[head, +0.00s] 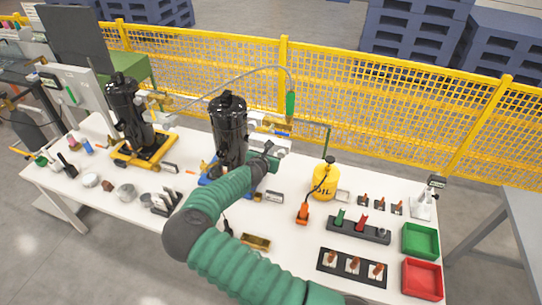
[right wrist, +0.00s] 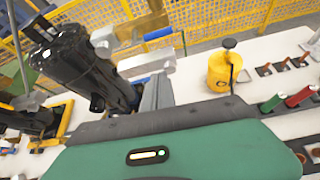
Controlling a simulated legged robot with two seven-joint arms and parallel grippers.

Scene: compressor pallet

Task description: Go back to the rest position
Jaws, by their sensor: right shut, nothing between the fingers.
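My right arm is green and reaches in from the bottom of the head view over the table. My right gripper (head: 269,151) is shut and empty, just right of the middle black compressor (head: 228,122). In the right wrist view its grey fingers (right wrist: 158,88) point toward the same compressor (right wrist: 82,68); I cannot tell whether they touch anything. The compressor stands upright on a blue base, partly hidden by my arm. My left gripper is not in view.
A second black compressor (head: 124,103) stands on a yellow base at the left. A yellow oil can (head: 325,181), a green bin (head: 420,241) and a red bin (head: 423,280) are at the right. A yellow mesh fence (head: 400,98) runs behind the white table.

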